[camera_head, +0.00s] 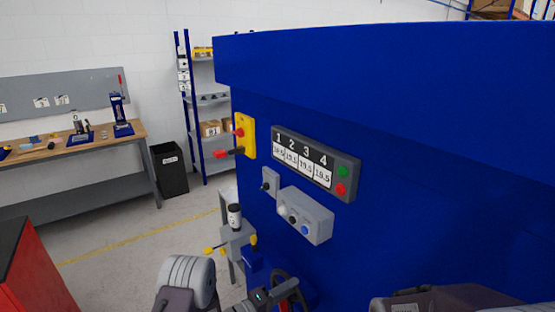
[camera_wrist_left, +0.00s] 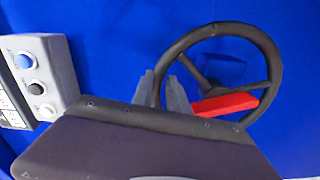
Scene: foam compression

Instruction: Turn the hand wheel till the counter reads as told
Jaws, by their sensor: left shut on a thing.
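The dark hand wheel (camera_wrist_left: 262,45) stands against the blue machine wall in the left wrist view, with a red piece (camera_wrist_left: 225,103) by its lower spoke. It shows partly at the bottom of the head view (camera_head: 304,298). My left gripper (camera_wrist_left: 161,92) is shut on the left side of the wheel's rim, one finger on each side; it also shows in the head view (camera_head: 288,286). The counter panel (camera_head: 315,163) has four windows numbered 1 to 4; the small digits seem to read 19.5 in each. My right gripper is not in view.
The blue machine (camera_head: 420,110) fills the right side. A grey button box (camera_head: 305,215) and a yellow switch plate (camera_head: 246,134) stick out from it. A workbench (camera_head: 100,140), a black bin (camera_head: 170,168) and a red cabinet (camera_head: 40,270) stand to the left, with open floor between.

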